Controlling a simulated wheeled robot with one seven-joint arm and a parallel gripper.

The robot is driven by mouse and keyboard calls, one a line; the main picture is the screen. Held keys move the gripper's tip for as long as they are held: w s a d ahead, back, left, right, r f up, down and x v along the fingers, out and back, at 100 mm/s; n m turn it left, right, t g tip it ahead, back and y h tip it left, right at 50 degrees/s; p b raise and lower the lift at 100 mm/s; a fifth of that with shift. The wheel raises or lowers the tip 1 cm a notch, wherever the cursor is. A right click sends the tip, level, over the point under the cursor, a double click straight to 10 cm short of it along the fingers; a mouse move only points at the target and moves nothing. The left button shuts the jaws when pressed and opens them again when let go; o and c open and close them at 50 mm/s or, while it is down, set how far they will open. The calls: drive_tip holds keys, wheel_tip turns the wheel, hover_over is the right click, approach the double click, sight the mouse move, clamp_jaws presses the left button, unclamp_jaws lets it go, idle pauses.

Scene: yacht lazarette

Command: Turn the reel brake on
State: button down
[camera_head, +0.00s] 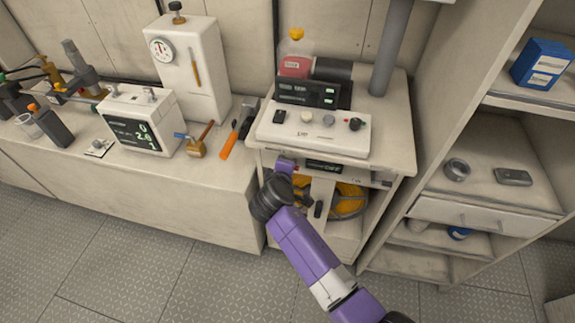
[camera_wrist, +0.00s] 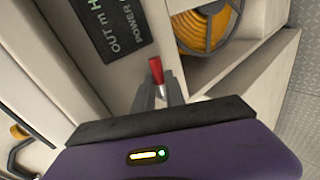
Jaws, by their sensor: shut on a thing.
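In the wrist view, my gripper (camera_wrist: 158,88) is shut on a small red-tipped lever (camera_wrist: 156,68), with the red end showing between the fingertips. The lever is at a pale panel beside a dark label plate with white lettering, partly cut off. A reel with orange line or hose (camera_wrist: 205,28) is in the opening to the right of the lever. In the head view, the orange reel (camera_head: 350,200) is in the open bay under the counter, partly hidden by my purple arm. My fingertips and the lever are hidden there.
Above the bay, the counter carries a white control box (camera_head: 312,135) with knobs and a dark display unit (camera_head: 307,93). Open shelves (camera_head: 485,187) stand to the right. A long bench (camera_head: 195,185) with a scale and tools is to the left. The floor in front is clear.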

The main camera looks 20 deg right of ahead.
drive_tip(key=shift+r+n+h, duration=0.2)
drive_tip(key=shift+n+h, duration=0.1)
idle(0.4)
drive_tip(key=c, duration=1.4)
unclamp_jaws()
drive_tip(key=shift+a, duration=0.1)
drive_tip(key=shift+v, duration=3.8)
